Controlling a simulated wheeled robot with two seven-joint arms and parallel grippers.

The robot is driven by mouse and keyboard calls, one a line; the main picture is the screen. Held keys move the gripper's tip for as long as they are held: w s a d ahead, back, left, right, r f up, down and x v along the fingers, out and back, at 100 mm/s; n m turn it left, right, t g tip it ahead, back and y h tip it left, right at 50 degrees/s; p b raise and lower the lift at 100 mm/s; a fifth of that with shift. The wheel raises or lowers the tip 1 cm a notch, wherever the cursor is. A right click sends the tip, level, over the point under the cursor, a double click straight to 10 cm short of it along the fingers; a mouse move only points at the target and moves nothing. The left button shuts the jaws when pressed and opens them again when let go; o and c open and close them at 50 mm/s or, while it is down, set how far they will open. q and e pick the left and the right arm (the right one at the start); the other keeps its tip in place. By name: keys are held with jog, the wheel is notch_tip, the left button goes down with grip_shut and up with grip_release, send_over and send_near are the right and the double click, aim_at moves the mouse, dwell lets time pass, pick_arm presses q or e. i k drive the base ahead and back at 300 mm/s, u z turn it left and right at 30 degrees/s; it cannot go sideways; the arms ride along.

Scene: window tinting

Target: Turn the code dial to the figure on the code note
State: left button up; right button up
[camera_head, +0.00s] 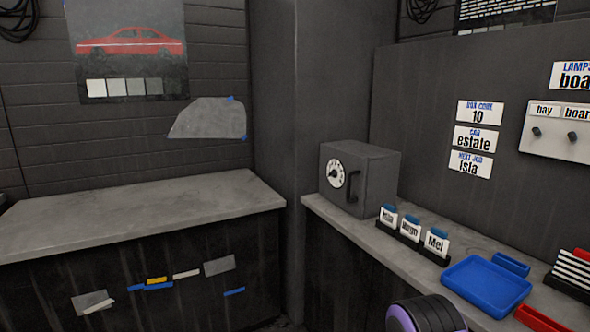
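The code note (479,112) is a white card on the right wall panel; its top line is small and seems to read "BOX CODE", with a large "10" below. The code dial (337,174) is a white round plate with a black knob and dark marks, on the front of a grey metal box (375,177). The box stands on the right-hand counter in the corner, its door closed, with a black handle (352,186) right of the dial. The dial's figures and setting are too small to read. Neither of my grippers shows in the view.
Right of the box on the counter (440,285) stand several name cards (410,229) in a black holder and a blue tray (487,286). A dark rounded part with a purple ring stands at the bottom edge. The left counter top (140,212) is bare.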

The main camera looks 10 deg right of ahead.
aim_at(333, 173)
jog(key=z, duration=0.2)
jog(key=i, duration=0.85)
jog(key=z, duration=0.45)
